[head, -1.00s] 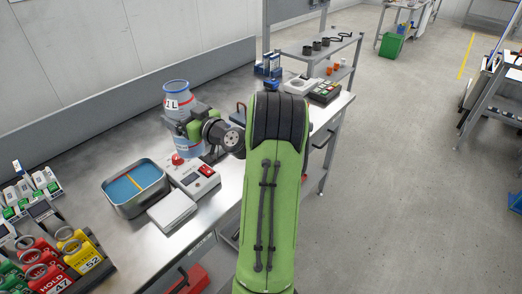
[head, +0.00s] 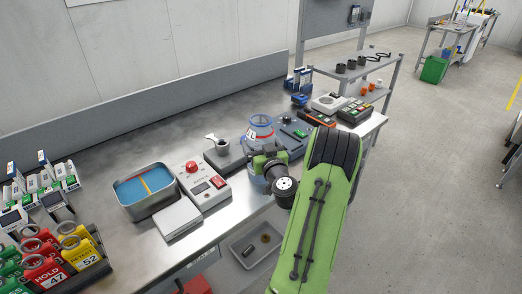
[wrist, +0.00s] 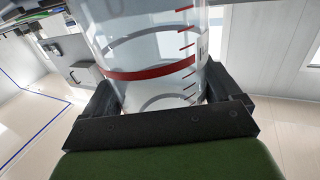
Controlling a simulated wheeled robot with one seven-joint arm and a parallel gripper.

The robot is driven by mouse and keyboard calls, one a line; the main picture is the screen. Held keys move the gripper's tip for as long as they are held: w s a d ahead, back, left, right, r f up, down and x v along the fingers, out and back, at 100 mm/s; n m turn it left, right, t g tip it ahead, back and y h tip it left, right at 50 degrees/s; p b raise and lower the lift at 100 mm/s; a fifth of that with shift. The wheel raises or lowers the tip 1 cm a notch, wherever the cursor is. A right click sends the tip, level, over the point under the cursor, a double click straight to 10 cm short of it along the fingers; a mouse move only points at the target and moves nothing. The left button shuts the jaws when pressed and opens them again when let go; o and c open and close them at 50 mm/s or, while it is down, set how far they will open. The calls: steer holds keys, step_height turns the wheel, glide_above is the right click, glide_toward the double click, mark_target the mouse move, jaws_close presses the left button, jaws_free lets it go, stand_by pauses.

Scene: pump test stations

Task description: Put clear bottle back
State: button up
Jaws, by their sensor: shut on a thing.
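The clear bottle (head: 262,128) has a blue rim and a red band, and it stands out above my gripper (head: 262,158) in the head view. My gripper is shut on the bottle. In the wrist view the bottle (wrist: 150,60) fills the middle, with a red ring and red scale marks, and the dark fingers (wrist: 165,100) lie on both sides of it. The bottle is near the front edge of the bench; its lower part is mostly hidden by my gripper and wrist, and I cannot tell whether it touches the bench.
On the metal bench (head: 150,110) a control box (head: 204,186) with a red button, a grey stand (head: 223,152) and a blue-grey device (head: 296,132) are close by. A tray of blue liquid (head: 146,190) is further left.

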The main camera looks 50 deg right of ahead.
steer(key=shift+r, duration=0.15)
steer(key=shift+f, duration=0.2)
steer(key=o, duration=1.3)
steer(key=shift+c, duration=0.2)
steer(key=shift+r, duration=0.1)
steer(key=shift+s+a+r, duration=0.1)
steer(key=shift+s, duration=0.05)
steer(key=b+v, duration=0.4)
steer(key=v, duration=0.3)
steer(key=shift+b, duration=0.4)
steer(key=shift+s+a, duration=0.1)
